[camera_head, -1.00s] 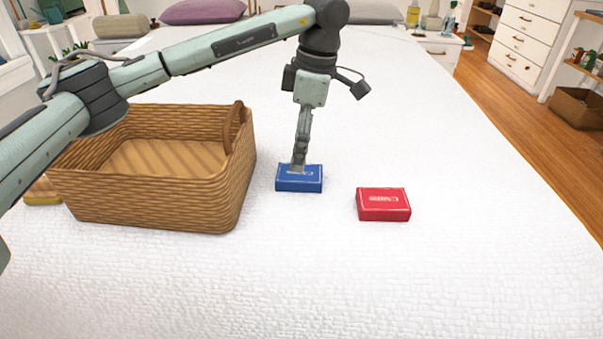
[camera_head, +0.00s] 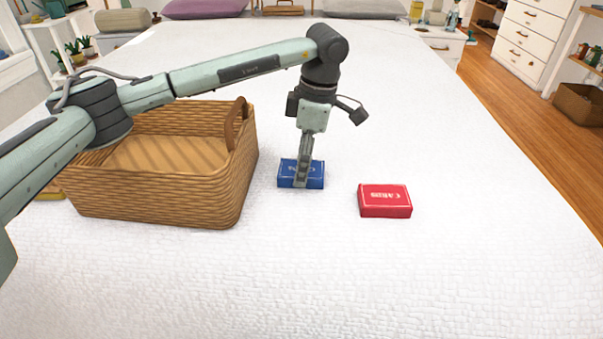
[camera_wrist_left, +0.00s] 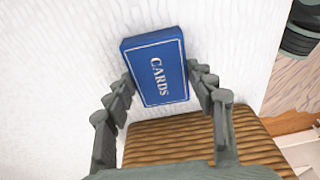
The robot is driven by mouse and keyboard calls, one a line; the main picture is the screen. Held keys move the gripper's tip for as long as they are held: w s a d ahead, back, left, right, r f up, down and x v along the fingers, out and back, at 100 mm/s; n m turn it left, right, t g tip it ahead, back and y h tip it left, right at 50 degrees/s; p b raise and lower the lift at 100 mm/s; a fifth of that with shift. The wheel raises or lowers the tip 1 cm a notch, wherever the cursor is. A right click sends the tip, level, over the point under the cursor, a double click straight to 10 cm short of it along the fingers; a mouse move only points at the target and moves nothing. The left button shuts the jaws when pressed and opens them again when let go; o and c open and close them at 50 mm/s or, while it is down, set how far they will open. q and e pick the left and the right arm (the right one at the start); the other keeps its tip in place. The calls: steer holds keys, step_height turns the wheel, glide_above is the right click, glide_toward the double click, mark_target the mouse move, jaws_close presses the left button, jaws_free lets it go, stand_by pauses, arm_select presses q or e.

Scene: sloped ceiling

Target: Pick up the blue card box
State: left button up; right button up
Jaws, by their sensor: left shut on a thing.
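The blue card box (camera_head: 315,175) lies flat on the white bedspread, just right of the wicker basket. My left gripper (camera_head: 302,184) points down over it, its fingers in front of the box's middle. In the left wrist view the blue card box (camera_wrist_left: 157,68) shows its "CARDS" face between the two fingers of my left gripper (camera_wrist_left: 160,84), which is shut on its sides. In the head view the box appears to rest on the bed; I cannot tell any small gap under it. My right gripper is not in view.
The wicker basket (camera_head: 165,195) stands close to the left, with its handle near the gripper arm. A red card box (camera_head: 385,201) lies to the right. A yellow item (camera_head: 50,193) shows partly behind the basket's left side. The front of the bed (camera_head: 330,275) is clear.

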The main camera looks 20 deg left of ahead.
arm_select(q)
steer(key=c, duration=0.3)
steer(key=shift+r, duration=0.1)
steer(key=shift+c, duration=0.2)
